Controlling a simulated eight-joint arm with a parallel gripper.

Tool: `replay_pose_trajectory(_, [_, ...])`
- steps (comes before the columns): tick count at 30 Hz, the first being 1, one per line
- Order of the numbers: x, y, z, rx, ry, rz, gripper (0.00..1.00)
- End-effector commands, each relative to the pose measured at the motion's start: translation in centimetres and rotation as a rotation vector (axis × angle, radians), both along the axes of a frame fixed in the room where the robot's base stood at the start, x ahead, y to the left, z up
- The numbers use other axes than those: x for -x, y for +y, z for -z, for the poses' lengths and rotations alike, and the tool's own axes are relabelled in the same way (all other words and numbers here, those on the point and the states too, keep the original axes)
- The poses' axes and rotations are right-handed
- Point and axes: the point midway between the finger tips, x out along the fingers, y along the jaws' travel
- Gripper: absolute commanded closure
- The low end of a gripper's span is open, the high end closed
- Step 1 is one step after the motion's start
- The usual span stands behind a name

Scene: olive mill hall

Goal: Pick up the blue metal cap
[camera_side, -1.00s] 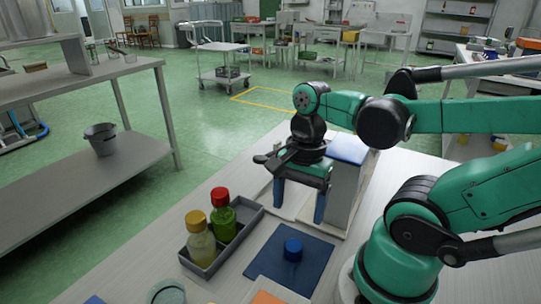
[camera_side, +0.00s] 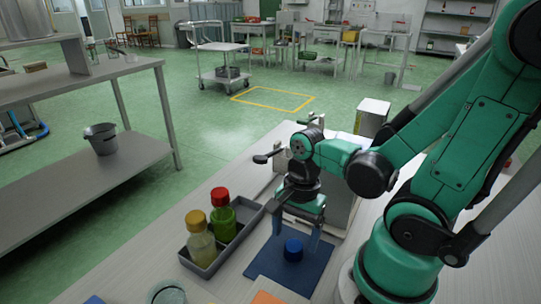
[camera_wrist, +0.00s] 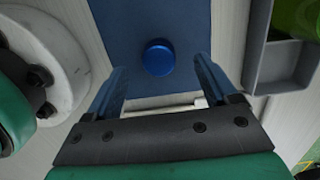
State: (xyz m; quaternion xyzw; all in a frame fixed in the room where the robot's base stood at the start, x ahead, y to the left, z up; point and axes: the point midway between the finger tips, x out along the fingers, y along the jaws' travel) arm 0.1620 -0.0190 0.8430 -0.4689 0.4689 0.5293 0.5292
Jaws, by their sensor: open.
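The blue metal cap (camera_side: 293,249) lies on a dark blue mat (camera_side: 262,268) on the table. In the wrist view the cap (camera_wrist: 158,57) shows as a round blue disc on the mat (camera_wrist: 188,16), just ahead of the fingertips and between their lines. My gripper (camera_side: 294,238) points down over the far part of the mat, its two blue fingers apart, with the cap close by on the near side. In the wrist view my gripper (camera_wrist: 158,72) is open and empty. I cannot tell exactly how high the fingertips are above the mat.
A grey tray (camera_side: 254,217) left of the mat holds a yellow-capped bottle (camera_side: 200,243) and a green bottle with a red cap (camera_side: 223,220). A glass jar (camera_side: 167,293) and an orange item (camera_side: 267,298) lie near the front edge. A grey stand is behind my gripper.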

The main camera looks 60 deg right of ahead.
Motion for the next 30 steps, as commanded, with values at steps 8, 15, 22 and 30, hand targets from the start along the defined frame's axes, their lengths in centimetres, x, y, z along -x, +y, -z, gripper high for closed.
replay_pose_trajectory(8, [0.0, 0.2, 1.6, 0.000, 0.000, 0.000, 0.21])
replay_pose_trajectory(15, [0.1, 0.3, 2.0, 0.000, 0.000, 0.001, 0.21])
replay_pose_trajectory(22, [0.1, 0.3, 1.9, 0.000, 0.000, 0.000, 0.35])
replay_pose_trajectory(30, [0.1, 0.3, 1.9, 0.000, 0.000, 0.000, 1.00])
